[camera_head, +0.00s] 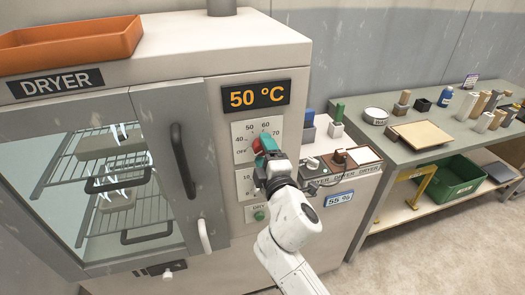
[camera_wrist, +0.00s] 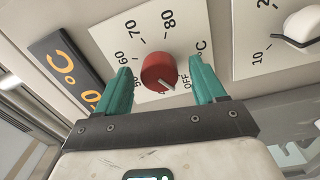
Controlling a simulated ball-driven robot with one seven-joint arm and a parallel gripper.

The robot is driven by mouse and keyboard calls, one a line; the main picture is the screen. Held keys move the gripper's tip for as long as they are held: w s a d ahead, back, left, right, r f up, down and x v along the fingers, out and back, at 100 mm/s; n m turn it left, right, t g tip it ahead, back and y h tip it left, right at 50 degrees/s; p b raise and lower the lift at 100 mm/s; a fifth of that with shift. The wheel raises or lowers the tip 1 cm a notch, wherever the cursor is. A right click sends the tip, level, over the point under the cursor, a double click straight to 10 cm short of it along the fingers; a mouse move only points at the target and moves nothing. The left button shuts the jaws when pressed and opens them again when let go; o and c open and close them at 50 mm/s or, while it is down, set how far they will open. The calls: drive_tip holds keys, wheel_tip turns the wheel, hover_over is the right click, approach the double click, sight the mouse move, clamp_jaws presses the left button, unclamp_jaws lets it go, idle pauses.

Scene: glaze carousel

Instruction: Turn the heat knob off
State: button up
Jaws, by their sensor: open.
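The red heat knob (camera_wrist: 159,71) sits on a white dial plate (camera_wrist: 150,22) marked OFF and rising temperatures. Its pale mark points to the lower side of the dial in the wrist view, near the low numbers and OFF; the exact setting is unclear. My gripper (camera_wrist: 161,82) has teal fingers, open, one on each side of the knob with a gap to both. In the head view my gripper (camera_head: 264,151) is at the dial plate (camera_head: 245,132) and partly covers the knob (camera_head: 257,145).
The dryer's display (camera_head: 255,96) reads 50 °C. A grey workbench (camera_head: 410,153) with small items stands to the right.

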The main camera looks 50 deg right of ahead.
drive_tip(key=b+v, duration=0.2)
drive_tip(key=v, duration=0.7)
drive_tip(key=shift+f, duration=0.15)
